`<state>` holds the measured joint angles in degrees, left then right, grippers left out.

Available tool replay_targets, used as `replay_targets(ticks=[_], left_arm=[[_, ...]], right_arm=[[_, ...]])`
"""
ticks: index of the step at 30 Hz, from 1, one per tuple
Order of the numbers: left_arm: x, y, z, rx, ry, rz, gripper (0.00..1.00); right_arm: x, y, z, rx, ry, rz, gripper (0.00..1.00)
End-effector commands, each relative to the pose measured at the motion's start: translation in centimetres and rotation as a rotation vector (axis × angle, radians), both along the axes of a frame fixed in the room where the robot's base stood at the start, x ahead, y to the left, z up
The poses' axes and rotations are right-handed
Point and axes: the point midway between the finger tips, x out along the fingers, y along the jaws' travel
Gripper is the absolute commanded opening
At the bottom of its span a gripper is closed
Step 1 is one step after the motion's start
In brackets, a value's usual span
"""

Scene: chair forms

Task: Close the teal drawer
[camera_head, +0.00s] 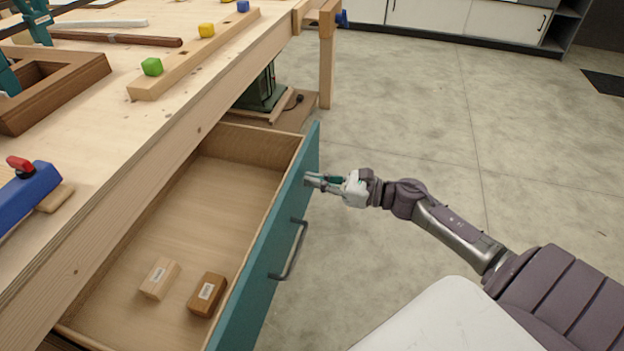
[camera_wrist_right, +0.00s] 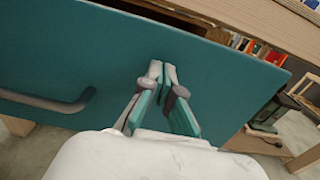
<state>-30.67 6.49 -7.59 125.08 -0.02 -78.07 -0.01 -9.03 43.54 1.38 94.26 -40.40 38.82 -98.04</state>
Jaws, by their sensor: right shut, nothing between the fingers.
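The teal drawer (camera_head: 262,262) stands pulled out from under the wooden workbench. Its grey bar handle (camera_head: 291,250) is on the front panel; it also shows at the left of the right wrist view (camera_wrist_right: 48,102). Two wooden blocks, one light (camera_head: 159,278) and one brown (camera_head: 207,294), lie inside. My right gripper (camera_head: 308,180) is shut and empty, its fingertips at the outer face of the front panel near its far end, beyond the handle. In the wrist view the fingertips (camera_wrist_right: 164,68) point at the teal panel; I cannot tell if they touch. My left gripper is not in view.
The concrete floor (camera_head: 420,130) right of the drawer is mostly clear. A dark green machine (camera_head: 262,92) sits under the bench.

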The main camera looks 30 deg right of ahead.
Motion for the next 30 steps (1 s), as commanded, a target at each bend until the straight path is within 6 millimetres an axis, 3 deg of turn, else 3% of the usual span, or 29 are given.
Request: replay_targets(ticks=[20,26,30], left_arm=[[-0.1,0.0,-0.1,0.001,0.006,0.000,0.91],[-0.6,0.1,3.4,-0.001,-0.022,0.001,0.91],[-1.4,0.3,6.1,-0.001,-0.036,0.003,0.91]], right_arm=[[1.3,1.1,-0.1,0.001,-0.001,0.000,0.00],[3.7,3.2,-0.1,0.002,-0.005,0.002,0.00],[6.4,5.4,-0.1,0.001,-0.006,0.002,0.00]])
